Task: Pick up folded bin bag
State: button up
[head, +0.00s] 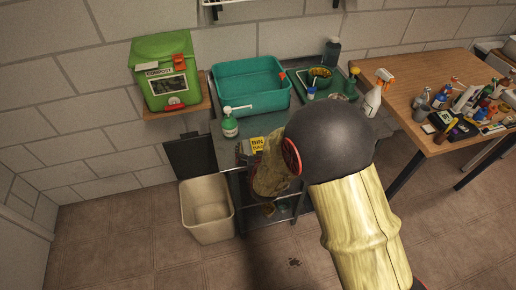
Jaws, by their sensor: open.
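A yellow label reading "BIN BAG" (257,143) shows at the front edge of the dark bench, in the head view. It seems to belong to the bin bag pack, most of which is hidden behind my arm. My gripper (244,154) is small and dark here, at the end of my wrist, just left of and below the label. It is open. I cannot tell whether its fingers touch the pack. No separate folded bag can be made out.
A beige bin (207,211) stands on the floor at left. A compost caddy (165,80) sits on a wall shelf. A cluttered wooden table (424,68) stands at right.

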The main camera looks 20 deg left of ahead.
jog(key=shift+c, duration=1.3)
jog(key=c, duration=0.4)
